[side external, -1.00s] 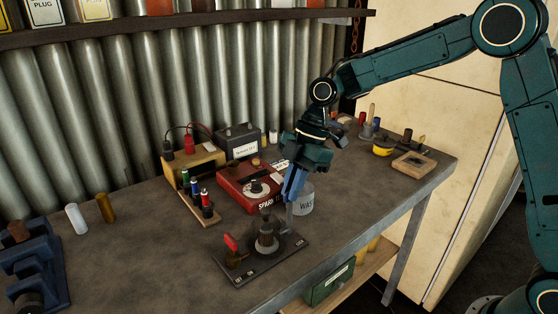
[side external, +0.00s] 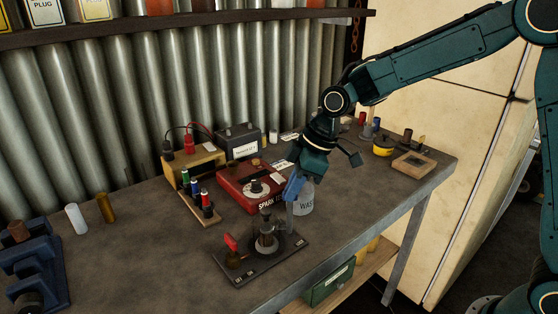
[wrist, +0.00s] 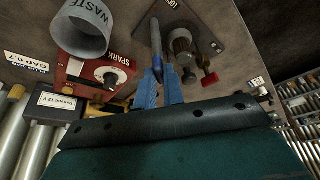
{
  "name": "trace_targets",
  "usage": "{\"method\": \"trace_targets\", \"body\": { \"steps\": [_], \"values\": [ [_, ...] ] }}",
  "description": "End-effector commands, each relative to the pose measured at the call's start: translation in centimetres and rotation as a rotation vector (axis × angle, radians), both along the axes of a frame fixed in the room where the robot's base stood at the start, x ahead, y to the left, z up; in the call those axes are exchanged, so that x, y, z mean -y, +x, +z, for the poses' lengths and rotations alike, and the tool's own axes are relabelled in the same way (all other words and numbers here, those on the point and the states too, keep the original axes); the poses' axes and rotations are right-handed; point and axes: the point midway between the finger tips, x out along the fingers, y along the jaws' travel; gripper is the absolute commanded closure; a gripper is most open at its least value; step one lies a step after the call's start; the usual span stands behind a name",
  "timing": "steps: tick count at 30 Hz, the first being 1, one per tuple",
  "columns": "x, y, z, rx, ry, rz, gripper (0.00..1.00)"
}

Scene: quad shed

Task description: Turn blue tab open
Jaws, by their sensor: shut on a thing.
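The blue tab (wrist: 156,38) is a slim grey-blue upright bar at the back right corner of a dark plate (side external: 245,272). It also shows in the side view (side external: 290,213). My gripper (side external: 291,199) has blue fingers and is shut on the tab's upper end. In the wrist view the fingers (wrist: 158,74) lie on both sides of the tab. The fingers hide the tab's tip. A dark round post (side external: 266,232) and a red-handled switch (side external: 231,243) stand on the same plate, left of the tab.
A WASTE cup (side external: 304,203) stands close behind the tab. A red spark box (side external: 240,190) is behind the plate, with a battery (side external: 238,140) farther back. Colored cylinders (side external: 204,205) sit in a wooden rack at left.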

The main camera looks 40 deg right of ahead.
Motion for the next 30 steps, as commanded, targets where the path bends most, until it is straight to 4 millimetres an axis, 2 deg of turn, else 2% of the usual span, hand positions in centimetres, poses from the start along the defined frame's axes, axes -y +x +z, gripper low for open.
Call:
{"method": "trace_targets", "body": {
  "steps": [18, 30],
  "values": [
    [-0.39, -0.2, 0.17, 0.003, 0.001, -0.562, 1.0],
    [-0.42, -0.18, 0.16, 0.003, 0.001, -0.75, 1.0]
  ]
}}
